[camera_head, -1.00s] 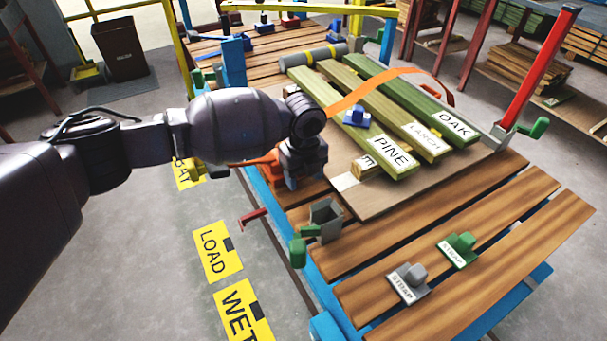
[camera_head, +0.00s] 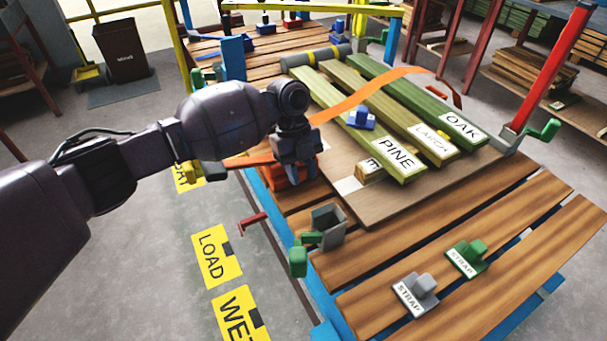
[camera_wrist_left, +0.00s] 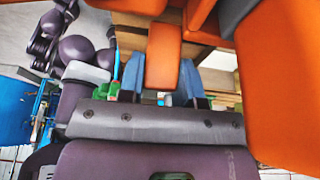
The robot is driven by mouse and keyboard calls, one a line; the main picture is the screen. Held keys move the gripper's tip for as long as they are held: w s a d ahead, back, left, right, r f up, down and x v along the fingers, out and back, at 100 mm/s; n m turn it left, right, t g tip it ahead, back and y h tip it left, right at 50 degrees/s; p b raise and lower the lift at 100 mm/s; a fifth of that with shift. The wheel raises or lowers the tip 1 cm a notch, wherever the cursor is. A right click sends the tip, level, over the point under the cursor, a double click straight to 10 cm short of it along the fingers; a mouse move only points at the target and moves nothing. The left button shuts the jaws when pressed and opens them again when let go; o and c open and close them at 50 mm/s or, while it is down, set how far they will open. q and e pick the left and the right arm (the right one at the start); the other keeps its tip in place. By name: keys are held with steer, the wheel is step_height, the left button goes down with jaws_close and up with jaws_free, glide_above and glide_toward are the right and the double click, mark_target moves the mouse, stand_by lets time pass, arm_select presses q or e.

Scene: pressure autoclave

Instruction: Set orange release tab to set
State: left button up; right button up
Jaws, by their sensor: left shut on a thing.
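The orange release tab (camera_wrist_left: 163,55) stands between the two blue-grey fingers of my left gripper (camera_wrist_left: 162,82) in the left wrist view. The left gripper is shut on it. In the head view my left gripper (camera_head: 293,166) is at the orange ratchet body (camera_head: 284,178) on the left edge of the blue-framed cart, and it hides most of the tab. An orange strap (camera_head: 365,98) runs from there over the boards. My right gripper is not in view.
Boards labelled PINE (camera_head: 397,154), LARCH and OAK (camera_head: 462,125) lie right of the gripper. A grey box with a green handle (camera_head: 328,222) sits on the cart's near left edge. A red post (camera_head: 548,75) rises at the right. The near slats hold two strap blocks.

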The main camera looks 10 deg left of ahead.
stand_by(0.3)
arm_select(q)
steer(key=o, duration=0.9)
steer(key=p+v, duration=0.1)
steer(key=v, duration=0.9)
steer(key=shift+w+a+r, duration=0.15)
steer(key=shift+w+r, duration=0.05)
steer(key=shift+r, duration=0.15)
